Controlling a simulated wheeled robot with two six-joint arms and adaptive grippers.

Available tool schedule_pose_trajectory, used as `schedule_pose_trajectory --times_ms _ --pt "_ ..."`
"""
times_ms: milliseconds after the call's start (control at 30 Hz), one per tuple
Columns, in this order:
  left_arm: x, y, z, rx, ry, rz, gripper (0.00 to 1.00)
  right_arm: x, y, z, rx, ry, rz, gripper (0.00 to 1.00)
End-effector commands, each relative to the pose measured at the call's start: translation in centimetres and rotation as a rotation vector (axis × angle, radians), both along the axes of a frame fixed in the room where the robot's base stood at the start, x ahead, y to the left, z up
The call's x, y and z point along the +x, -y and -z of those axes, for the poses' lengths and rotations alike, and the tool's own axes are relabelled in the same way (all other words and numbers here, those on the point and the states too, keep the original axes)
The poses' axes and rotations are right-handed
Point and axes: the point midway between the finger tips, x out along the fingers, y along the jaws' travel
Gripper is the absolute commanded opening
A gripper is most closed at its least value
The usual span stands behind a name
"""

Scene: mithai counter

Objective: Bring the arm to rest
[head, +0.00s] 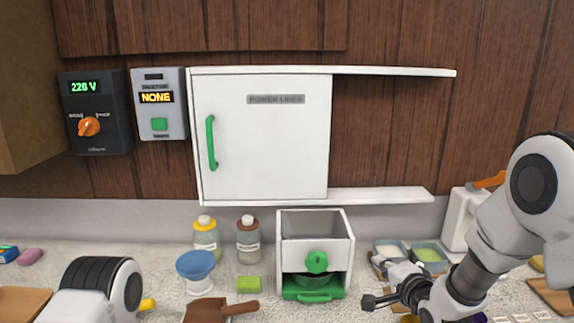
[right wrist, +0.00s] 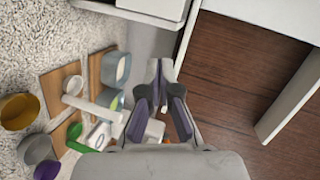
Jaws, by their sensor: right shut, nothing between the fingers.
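My right arm comes in from the right in the head view, with its gripper (head: 388,296) low over the counter, right of the white drawer unit. In the right wrist view the gripper's two dark fingers with purple pads (right wrist: 161,75) hold nothing. The gripper is shut. My left arm shows only as a white and black link at the lower left of the head view. My left gripper is out of the picture.
A white cabinet (head: 262,140) with a green handle hangs on the wood wall. Below stand the drawer unit (head: 315,225), two bottles, a blue bowl (head: 195,264) and a brown scoop (head: 204,309). Small containers (head: 430,256) and a white canister (head: 456,218) stand close to my right arm.

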Motion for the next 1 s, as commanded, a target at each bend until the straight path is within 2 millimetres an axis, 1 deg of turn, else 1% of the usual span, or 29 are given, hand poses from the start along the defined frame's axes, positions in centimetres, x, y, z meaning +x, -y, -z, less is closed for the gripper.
schedule_pose_trajectory --times_ms 33,67,100,167,267,300,367,400,467,500,533,567,600,700,733,800,833,1000 --pt "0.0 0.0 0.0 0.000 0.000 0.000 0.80 -0.8 0.1 2.0 -0.040 -0.038 -0.003 0.00" --pt "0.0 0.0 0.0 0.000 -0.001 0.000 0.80 -1.3 0.2 3.2 -0.068 -0.062 -0.007 0.00" --pt "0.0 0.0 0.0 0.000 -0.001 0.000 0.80 -2.1 0.4 5.0 -0.110 -0.095 -0.015 0.00" --pt "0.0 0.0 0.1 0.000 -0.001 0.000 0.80 -3.6 0.6 7.8 -0.177 -0.153 -0.031 0.00" --pt "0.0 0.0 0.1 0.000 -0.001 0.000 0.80 -7.2 1.1 13.4 -0.315 -0.275 -0.081 0.00" --pt "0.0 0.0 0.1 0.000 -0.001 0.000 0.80 -9.2 1.3 16.0 -0.380 -0.337 -0.113 0.00" --pt "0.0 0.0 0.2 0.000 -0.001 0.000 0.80 -12.9 1.7 20.0 -0.487 -0.439 -0.180 0.00" --pt "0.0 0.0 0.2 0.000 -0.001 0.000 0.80 -15.7 1.9 22.4 -0.555 -0.510 -0.237 0.00" --pt "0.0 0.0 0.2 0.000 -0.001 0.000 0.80 -20.1 2.3 25.7 -0.655 -0.613 -0.337 0.00" --pt "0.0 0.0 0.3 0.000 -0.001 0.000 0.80 -23.2 2.5 27.6 -0.716 -0.681 -0.410 0.00" --pt "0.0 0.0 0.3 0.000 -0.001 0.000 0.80 -25.7 2.7 28.9 -0.757 -0.730 -0.472 0.00" --pt "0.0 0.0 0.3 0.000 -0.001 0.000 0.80 -28.0 2.9 29.9 -0.794 -0.776 -0.532 0.00" --pt "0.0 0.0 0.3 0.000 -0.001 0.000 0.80 -31.0 3.1 31.0 -0.836 -0.830 -0.616 0.00" --pt "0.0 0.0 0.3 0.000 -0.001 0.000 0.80 -37.0 3.5 32.5 -0.905 -0.930 -0.798 0.00" --pt "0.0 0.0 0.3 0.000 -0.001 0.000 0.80 -38.3 3.5 32.7 -0.916 -0.949 -0.838 0.00" --pt "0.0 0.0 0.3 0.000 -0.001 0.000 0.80 -40.2 3.6 33.0 -0.934 -0.976 -0.905 0.00" --pt "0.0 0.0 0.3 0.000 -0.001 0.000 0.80 -40.6 3.7 33.0 -0.939 -0.981 -0.923 0.00" --pt "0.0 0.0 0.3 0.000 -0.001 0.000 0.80 -40.9 3.7 33.1 -0.942 -0.985 -0.934 0.00"
